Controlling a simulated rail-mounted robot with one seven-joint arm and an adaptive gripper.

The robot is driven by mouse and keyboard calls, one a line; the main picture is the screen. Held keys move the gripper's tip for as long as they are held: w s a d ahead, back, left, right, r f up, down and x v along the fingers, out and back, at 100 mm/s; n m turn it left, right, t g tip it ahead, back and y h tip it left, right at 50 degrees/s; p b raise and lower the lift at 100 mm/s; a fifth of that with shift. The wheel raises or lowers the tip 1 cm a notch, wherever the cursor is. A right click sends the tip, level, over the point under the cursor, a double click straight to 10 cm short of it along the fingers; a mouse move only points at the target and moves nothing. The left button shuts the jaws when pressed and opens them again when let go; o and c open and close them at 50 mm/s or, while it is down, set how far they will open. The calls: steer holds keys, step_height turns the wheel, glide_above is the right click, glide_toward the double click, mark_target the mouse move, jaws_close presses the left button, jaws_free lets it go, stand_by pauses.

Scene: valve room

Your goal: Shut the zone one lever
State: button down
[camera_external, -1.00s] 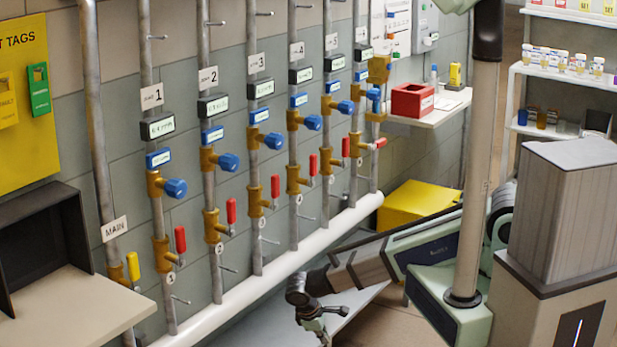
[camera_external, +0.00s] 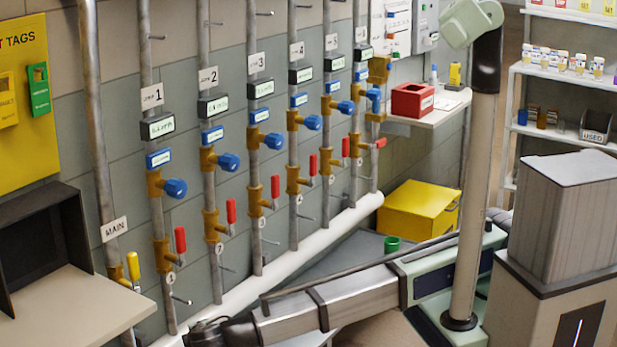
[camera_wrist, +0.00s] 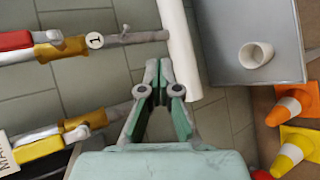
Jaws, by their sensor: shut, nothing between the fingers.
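The zone one pipe, under the sign marked 1 (camera_external: 152,96), carries a brass lower valve (camera_external: 162,253) with a red lever (camera_external: 180,240). The lever stands upright, in line with the pipe. In the wrist view, which is turned sideways, the red lever (camera_wrist: 15,41) is cut by the left edge, beside its brass valve (camera_wrist: 60,47) and round tag 1 (camera_wrist: 95,40). My gripper (camera_wrist: 159,66) is shut and empty, to the right of the valve and apart from the lever. In the external view my gripper is hidden below the bottom edge.
The yellow main lever (camera_external: 133,266) is left of zone one; it also shows in the wrist view (camera_wrist: 40,148). Zone two's red lever (camera_external: 231,211) is to the right. A white pipe (camera_external: 290,263) runs along the wall base. A beige table (camera_external: 75,307) stands front left.

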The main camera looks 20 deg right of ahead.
mark_target(180, 247)
steer(key=s+a+r+m+t, duration=0.1)
steer(key=s+a+r+t, duration=0.1)
steer(key=r, duration=0.6)
steer(key=s+a+r+m+t+h, duration=0.1)
steer(key=s+a+r+t, duration=0.1)
steer(key=r, duration=0.6)
steer(key=shift+s+a+r+m+t, duration=0.25)
steer(key=shift+s+r+m+t, duration=0.05)
steer(key=shift+s+t, duration=0.7)
steer(key=w+d+b, duration=0.1)
steer(key=w+d, duration=0.1)
steer(key=w, duration=1.8)
steer(key=shift+s, duration=0.1)
